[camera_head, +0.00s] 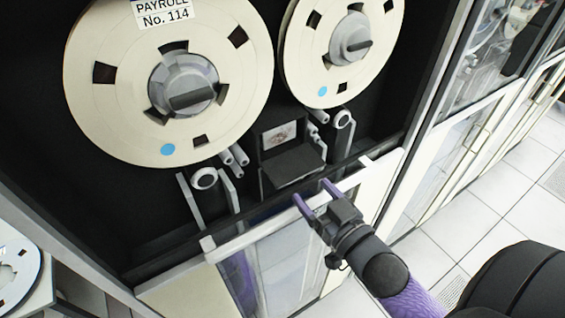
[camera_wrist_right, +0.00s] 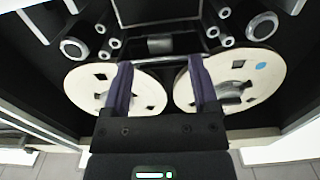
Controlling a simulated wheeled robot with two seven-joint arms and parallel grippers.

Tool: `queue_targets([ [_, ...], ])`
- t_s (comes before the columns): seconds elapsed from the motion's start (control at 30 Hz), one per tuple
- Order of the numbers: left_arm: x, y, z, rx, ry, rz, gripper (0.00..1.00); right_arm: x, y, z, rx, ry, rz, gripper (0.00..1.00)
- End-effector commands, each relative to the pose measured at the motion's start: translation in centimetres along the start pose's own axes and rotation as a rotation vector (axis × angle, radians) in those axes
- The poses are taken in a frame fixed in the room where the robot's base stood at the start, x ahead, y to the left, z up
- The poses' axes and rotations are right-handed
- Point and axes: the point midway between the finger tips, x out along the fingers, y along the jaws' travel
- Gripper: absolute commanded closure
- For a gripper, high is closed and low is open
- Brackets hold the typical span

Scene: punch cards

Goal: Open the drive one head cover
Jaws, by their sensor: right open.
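The tape drive's dark head cover (camera_head: 293,163) sits low between the two reels, with a small pale label panel (camera_head: 279,134) just above it. In the right wrist view a dark block with a grey face (camera_wrist_right: 160,44) shows beyond the fingers, in the head area. My right gripper (camera_head: 312,192) is open and empty, with its purple fingers just below and in front of the head cover, apart from it as far as I can tell. It also shows in the right wrist view (camera_wrist_right: 160,72), fingers spread. My left gripper is not in view.
A left reel (camera_head: 120,75) labelled PAYROLL No. 114 and a right reel (camera_head: 305,60) flank the head area. Rollers and guides (camera_head: 204,179) stand on both sides. A pale rail (camera_head: 250,236) crosses below. Another reel (camera_head: 18,275) lies at lower left.

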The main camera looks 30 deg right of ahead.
Motion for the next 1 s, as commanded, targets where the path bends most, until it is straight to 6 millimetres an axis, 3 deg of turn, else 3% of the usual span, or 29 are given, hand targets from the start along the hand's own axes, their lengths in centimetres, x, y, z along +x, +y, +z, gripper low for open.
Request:
queue_targets([
  [0.1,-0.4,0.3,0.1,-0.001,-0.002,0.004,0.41,2.5,0.0,-0.2,0.001,0.003,-0.001,0.24],
  [0.3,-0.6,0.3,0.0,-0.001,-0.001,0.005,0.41,5.2,-0.1,-0.1,0.002,0.001,-0.001,0.24],
  [0.67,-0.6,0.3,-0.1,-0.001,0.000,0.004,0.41,5.9,-0.1,0.0,0.001,-0.001,-0.001,0.24],
  [1.0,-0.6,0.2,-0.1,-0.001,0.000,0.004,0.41,5.9,-0.1,0.0,0.001,-0.001,-0.002,0.93],
])
